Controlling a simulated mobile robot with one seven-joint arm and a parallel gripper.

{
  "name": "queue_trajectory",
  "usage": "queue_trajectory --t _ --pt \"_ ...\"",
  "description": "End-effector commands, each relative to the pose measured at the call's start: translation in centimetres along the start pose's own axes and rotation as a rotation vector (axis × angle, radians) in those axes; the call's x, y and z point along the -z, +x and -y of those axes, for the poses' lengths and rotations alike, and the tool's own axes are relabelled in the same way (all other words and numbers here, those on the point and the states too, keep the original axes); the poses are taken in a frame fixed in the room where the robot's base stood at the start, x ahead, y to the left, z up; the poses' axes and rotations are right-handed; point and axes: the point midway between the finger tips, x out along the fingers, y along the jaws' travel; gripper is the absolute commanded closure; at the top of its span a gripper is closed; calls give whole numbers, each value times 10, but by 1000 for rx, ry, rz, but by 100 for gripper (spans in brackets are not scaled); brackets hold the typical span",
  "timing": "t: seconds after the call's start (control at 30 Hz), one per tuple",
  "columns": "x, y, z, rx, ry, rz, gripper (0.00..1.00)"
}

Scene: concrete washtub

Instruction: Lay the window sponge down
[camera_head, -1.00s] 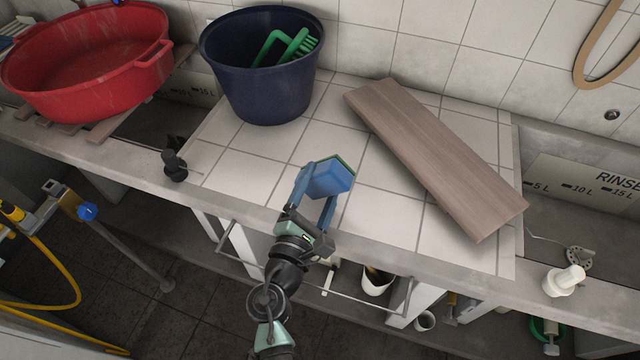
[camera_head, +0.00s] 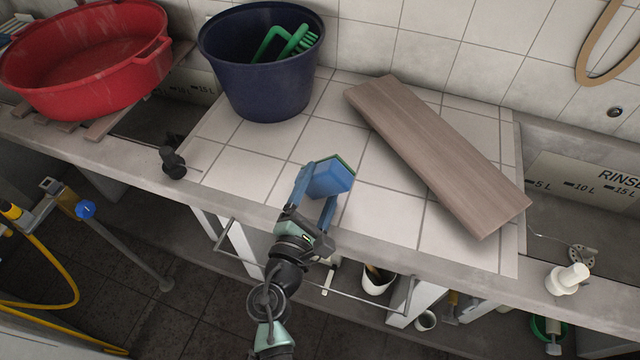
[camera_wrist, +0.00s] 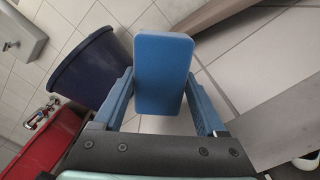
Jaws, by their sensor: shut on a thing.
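The window sponge (camera_head: 330,178) is a blue block with a green layer along its far edge. My gripper (camera_head: 316,190) is shut on it, with one blue finger on each side, over the front part of the white tiled top. In the wrist view the sponge (camera_wrist: 163,72) stands out between the two fingers (camera_wrist: 163,98), its broad blue face toward the camera. Whether its underside touches the tiles cannot be told.
A wooden board (camera_head: 435,155) lies across the tiles at right. A red tub (camera_head: 80,70) is far left. Bare tiles (camera_head: 385,205) lie right of the sponge.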

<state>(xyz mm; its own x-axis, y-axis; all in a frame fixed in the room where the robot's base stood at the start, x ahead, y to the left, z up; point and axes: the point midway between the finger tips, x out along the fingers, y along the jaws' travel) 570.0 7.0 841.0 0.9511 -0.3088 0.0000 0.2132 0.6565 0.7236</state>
Motion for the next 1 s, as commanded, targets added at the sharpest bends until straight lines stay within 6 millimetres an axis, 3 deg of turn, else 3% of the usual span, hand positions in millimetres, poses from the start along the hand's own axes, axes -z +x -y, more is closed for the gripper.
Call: queue_trajectory --t 0.9,0.93,1.0 --pt "4 0 4 0 0 0 71" --pt "4 0 4 0 0 0 25" --pt "4 0 4 0 0 0 12"
